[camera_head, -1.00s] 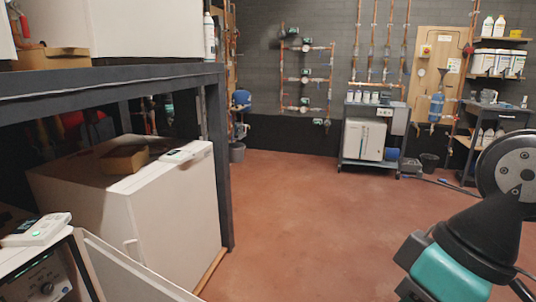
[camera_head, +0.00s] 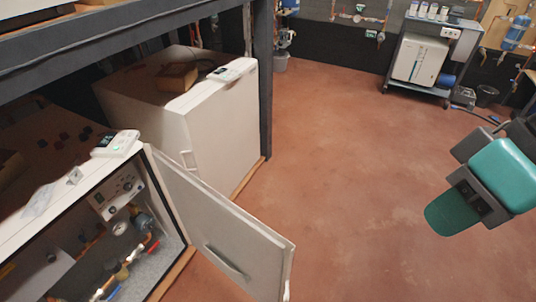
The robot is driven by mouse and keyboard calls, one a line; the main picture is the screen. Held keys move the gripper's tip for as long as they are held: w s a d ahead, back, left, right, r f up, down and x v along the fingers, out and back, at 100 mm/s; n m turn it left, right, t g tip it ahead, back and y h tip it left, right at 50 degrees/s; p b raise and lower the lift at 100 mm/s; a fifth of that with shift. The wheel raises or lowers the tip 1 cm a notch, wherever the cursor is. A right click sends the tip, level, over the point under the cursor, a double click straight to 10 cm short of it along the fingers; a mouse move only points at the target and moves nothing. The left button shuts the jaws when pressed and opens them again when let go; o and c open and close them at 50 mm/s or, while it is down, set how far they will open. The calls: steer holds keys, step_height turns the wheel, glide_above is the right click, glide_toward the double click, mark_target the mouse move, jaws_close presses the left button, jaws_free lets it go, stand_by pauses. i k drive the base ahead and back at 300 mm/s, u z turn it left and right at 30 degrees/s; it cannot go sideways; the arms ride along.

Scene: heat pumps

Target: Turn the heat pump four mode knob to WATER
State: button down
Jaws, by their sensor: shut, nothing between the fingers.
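A white heat pump cabinet (camera_head: 60,205) stands at the lower left with its door (camera_head: 222,232) swung open to the right. Inside, a light control panel (camera_head: 118,192) carries a dark round knob (camera_head: 127,182) and smaller dark controls. The knob's pointer and the panel lettering are too small to read, and I cannot see a unit number. A teal and dark grey part of my arm shows at the right, over the floor and well apart from the cabinet. My gripper's fingers are not in view.
A closed white cabinet (camera_head: 222,135) stands behind the open one, under a dark shelf frame (camera_head: 263,80). The open door juts into the aisle. The red-brown floor (camera_head: 350,180) is clear up to a wheeled cart (camera_head: 447,45) at the back.

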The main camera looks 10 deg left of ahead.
mark_target(113, 209)
steer(key=z, duration=0.65)
steer(key=i, duration=2.6)
steer(key=u, duration=4.1)
